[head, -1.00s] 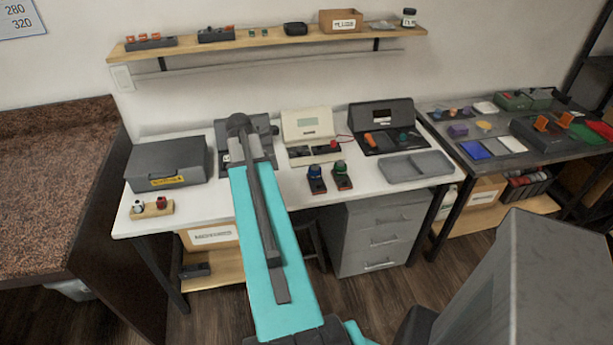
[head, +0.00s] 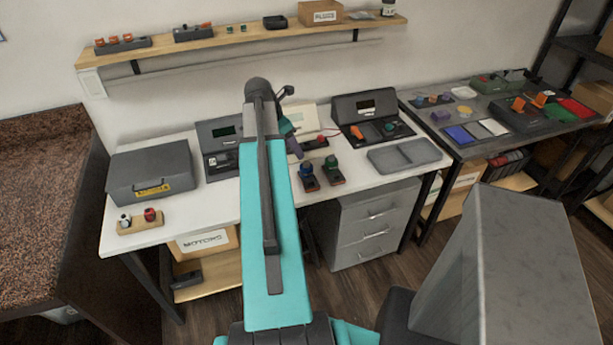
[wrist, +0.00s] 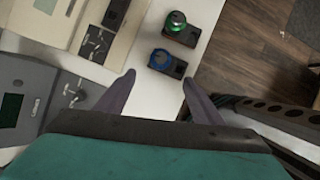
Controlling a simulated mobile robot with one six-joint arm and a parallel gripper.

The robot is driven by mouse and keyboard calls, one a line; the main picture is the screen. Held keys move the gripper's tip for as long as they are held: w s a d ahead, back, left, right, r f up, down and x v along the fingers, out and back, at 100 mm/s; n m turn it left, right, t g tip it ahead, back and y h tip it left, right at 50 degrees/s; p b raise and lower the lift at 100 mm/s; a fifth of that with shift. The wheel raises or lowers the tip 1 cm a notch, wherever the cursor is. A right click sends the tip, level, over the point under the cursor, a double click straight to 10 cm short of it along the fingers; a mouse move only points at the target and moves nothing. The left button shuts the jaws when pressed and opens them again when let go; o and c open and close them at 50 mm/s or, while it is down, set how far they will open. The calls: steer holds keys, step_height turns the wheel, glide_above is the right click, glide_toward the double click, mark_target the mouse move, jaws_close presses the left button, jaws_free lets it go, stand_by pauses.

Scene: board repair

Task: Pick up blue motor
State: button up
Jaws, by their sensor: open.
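The blue motor (head: 306,170) stands on a small dark base near the front edge of the white table. It also shows in the wrist view (wrist: 160,58), just beyond the two fingertips and roughly between them. My gripper (wrist: 158,76) is open and empty, with its fingers apart and pointing toward the blue motor. In the head view, my gripper (head: 296,146) is partly hidden behind my arm, up and left of the motor. A green-topped motor (head: 331,164) stands close beside the blue one, on its right.
A cream device (head: 303,118) and a dark grey tester (head: 217,133) stand behind on the white table (head: 222,200). A grey tray (head: 405,153) lies to the right. A grey case (head: 150,172) and a wooden holder (head: 139,226) are at the left.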

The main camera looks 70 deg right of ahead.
mark_target(303, 166)
steer(key=shift+f, duration=0.15)
steer(key=shift+p+x, duration=0.8)
steer(key=shift+x, duration=3.4)
steer(key=shift+f, duration=0.1)
steer(key=shift+p+x, duration=1.05)
steer(key=shift+x, duration=1.4)
steer(key=shift+w+a, duration=0.1)
steer(key=shift+w, duration=0.05)
steer(key=c, duration=1.2)
steer(key=shift+o, duration=0.2)
